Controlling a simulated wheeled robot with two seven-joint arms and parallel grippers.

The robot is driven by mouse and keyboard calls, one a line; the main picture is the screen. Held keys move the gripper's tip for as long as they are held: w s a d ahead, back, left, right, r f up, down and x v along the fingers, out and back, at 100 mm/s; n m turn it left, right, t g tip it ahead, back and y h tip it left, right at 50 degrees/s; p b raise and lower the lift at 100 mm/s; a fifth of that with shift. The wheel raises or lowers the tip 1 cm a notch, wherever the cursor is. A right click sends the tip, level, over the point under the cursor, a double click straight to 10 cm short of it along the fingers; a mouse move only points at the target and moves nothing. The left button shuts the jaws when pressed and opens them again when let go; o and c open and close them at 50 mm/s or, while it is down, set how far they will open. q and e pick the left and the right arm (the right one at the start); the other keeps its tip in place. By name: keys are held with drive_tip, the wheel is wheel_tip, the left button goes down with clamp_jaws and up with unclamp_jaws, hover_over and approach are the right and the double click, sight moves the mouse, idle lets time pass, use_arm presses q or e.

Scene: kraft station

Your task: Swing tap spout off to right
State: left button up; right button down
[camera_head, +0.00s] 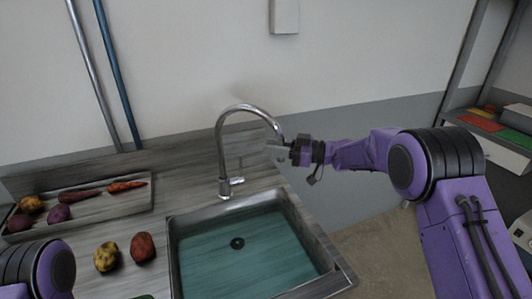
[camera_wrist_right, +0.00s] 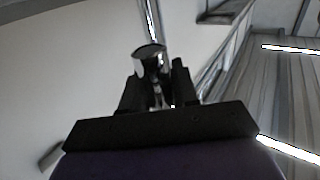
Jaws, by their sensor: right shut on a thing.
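The chrome tap (camera_head: 222,150) stands upright behind the sink, and its arched spout (camera_head: 258,110) curves over to the right. My right gripper (camera_head: 280,148) reaches in from the right and is shut on the spout near its outlet end. In the right wrist view the shiny spout end (camera_wrist_right: 150,62) sits between the two dark fingers of the right gripper (camera_wrist_right: 156,88). Of my left arm only a purple part shows at the lower left of the head view; its gripper is out of frame.
The sink (camera_head: 240,270) with a teal basin lies below the spout. A tray (camera_head: 100,208) with several vegetables stands at the left. A yellow potato (camera_head: 107,256) and a red potato (camera_head: 142,246) lie on the counter. The floor right of the sink is clear.

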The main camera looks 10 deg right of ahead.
drive_tip(key=shift+w+d, duration=0.1)
drive_tip(key=shift+w, duration=0.05)
drive_tip(key=c, duration=0.9)
unclamp_jaws()
drive_tip(key=shift+c, duration=0.2)
drive_tip(key=shift+d, duration=0.1)
drive_tip(key=b+v, duration=0.4)
drive_tip(key=v, duration=0.6)
drive_tip(key=shift+d+f, duration=0.1)
drive_tip(key=shift+d, duration=0.1)
